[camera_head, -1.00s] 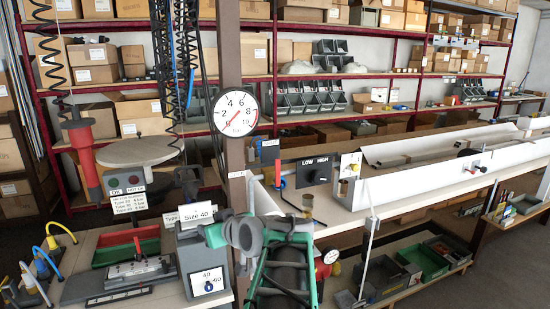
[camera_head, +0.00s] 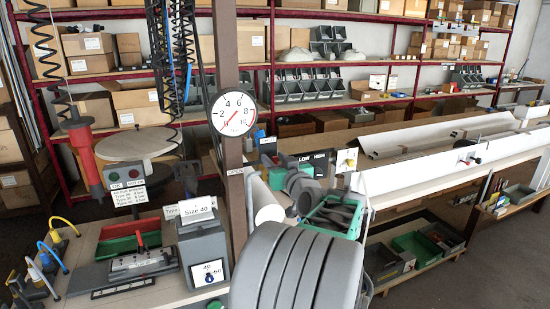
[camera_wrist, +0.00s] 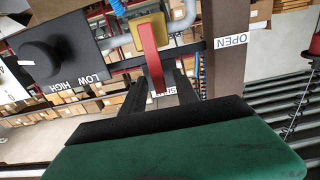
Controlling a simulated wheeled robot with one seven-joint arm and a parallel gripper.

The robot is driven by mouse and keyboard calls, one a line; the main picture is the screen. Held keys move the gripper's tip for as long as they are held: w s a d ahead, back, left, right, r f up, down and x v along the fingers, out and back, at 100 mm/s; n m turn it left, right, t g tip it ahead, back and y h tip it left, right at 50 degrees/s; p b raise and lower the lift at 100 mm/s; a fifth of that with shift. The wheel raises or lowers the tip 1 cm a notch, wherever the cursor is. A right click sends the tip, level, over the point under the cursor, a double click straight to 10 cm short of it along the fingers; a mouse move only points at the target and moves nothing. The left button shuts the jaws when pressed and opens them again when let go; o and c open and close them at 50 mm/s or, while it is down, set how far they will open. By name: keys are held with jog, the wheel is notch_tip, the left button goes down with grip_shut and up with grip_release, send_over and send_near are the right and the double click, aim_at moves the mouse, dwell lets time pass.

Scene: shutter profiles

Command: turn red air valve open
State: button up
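The red air valve handle (camera_wrist: 152,60) shows in the wrist view on a yellow plate (camera_wrist: 140,32), with a grey-blue pipe beside it. The lever points down in that picture, towards an upside-down label (camera_wrist: 166,93) partly hidden between my fingers. A white OPEN label (camera_wrist: 230,41) is on the brown post to the right. My gripper (camera_wrist: 166,82) has its two dark fingers apart, with the lever's end at their tips; I cannot tell whether they touch it. In the head view my arm's grey links hide most of the valve area.
The LOW/HIGH knob box (camera_wrist: 50,58) is close on the left in the wrist view. In the head view the brown post (camera_head: 229,70) carries a round gauge (camera_head: 234,114). The Size 40 box (camera_head: 203,255) stands left of my arm, and the white rail (camera_head: 440,165) runs right.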

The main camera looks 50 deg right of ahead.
jog(key=shift+c, duration=0.6)
grip_shut()
dwell(0.8)
